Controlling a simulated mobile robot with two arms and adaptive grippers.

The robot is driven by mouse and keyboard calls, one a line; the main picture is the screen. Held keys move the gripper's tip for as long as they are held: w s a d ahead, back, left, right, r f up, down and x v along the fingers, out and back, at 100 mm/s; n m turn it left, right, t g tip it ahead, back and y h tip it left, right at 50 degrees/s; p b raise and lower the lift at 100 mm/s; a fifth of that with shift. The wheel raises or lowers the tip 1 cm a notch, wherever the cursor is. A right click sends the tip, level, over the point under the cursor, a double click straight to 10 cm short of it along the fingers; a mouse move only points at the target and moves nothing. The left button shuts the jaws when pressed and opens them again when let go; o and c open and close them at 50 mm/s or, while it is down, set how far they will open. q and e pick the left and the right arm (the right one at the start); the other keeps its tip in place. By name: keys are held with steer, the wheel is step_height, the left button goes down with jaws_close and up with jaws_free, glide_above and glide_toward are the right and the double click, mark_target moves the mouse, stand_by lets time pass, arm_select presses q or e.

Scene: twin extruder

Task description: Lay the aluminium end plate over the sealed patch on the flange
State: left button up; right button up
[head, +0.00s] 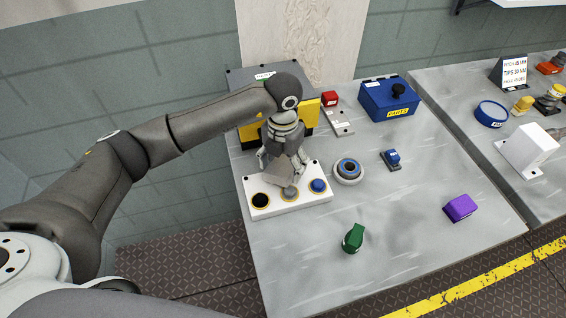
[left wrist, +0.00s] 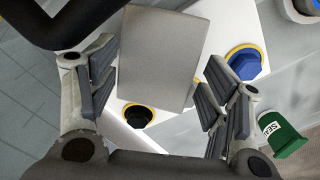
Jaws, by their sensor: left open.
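A flat grey plate, likely the aluminium end plate (head: 279,173), shows below my left gripper (head: 276,160), above the middle of a white three-place holder (head: 288,206). In the left wrist view the plate (left wrist: 157,55) lies between the open fingers of my left gripper (left wrist: 160,95), with gaps on both sides. A rounded grey part (head: 289,193) shows under it at the middle place; I cannot tell whether they are joined. A grey ring with a blue inner band and dark centre, perhaps the flange (head: 349,171), lies right of the holder. No patch is clear on it. My right gripper is out of view.
The holder has a dark place (head: 260,200) at left and a blue piece (head: 318,185) at right. A green piece (head: 353,238), a purple block (head: 460,208) and a small blue device (head: 391,159) stand on the table. A blue box (head: 389,101) stands behind. The front table is mostly clear.

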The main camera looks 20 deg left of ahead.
mark_target(283, 168)
arm_select(q)
steer(key=shift+r+p, duration=0.45)
step_height(283, 168, up, 12)
steer(key=b, duration=0.3)
steer(key=shift+f+b, duration=0.15)
steer(key=shift+b, duration=0.15)
